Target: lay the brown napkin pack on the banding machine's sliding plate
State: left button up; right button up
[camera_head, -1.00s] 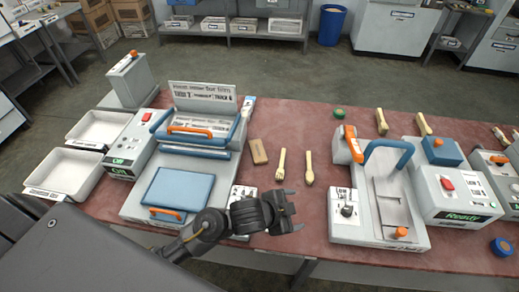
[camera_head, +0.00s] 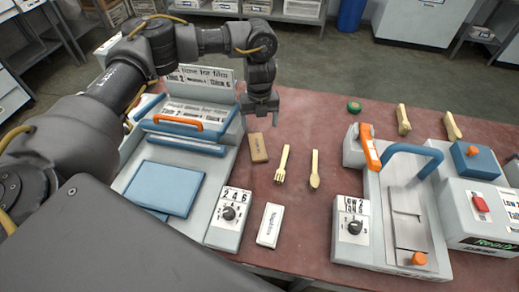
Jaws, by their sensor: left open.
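The brown napkin pack (camera_head: 258,147) lies flat on the red table, just right of the blue-and-white machine and left of a wooden fork. My left gripper (camera_head: 262,118) is open and points down near the far end of the pack; no contact between them shows. A grey machine at the right, which looks like the banding machine (camera_head: 352,235), has a blue arched handle, an orange lever and an orange knob. Its pale metal sliding plate (camera_head: 408,218) is bare. My right gripper is out of view.
A wooden fork (camera_head: 282,164) and spoon (camera_head: 314,170) lie between the pack and the right machine. A white labelled block (camera_head: 269,225) lies near the front edge. A blue-and-white machine (camera_head: 226,175) stands left.

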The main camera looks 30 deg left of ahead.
pick_arm(q)
jog(key=f+b, duration=0.1)
jog(key=f, duration=0.1)
send_over(258, 148)
jog(key=shift+d+f+p, duration=0.15)
jog(key=shift+f+p, duration=0.15)
jog(key=shift+f, duration=2.3)
jog(key=shift+f+p, duration=0.45)
jog(key=shift+p, duration=0.05)
jog(key=f, duration=0.1)
jog(key=f+p, duration=0.1)
jog(key=f, duration=0.1)
jog(key=shift+s+a+f, duration=0.1)
jog(key=shift+a+f, duration=0.1)
jog(key=shift+f, duration=0.45)
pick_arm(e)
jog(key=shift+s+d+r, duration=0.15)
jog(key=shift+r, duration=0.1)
pick_arm(q)
jog(key=shift+c, duration=0.2)
jog(key=c, duration=1.1)
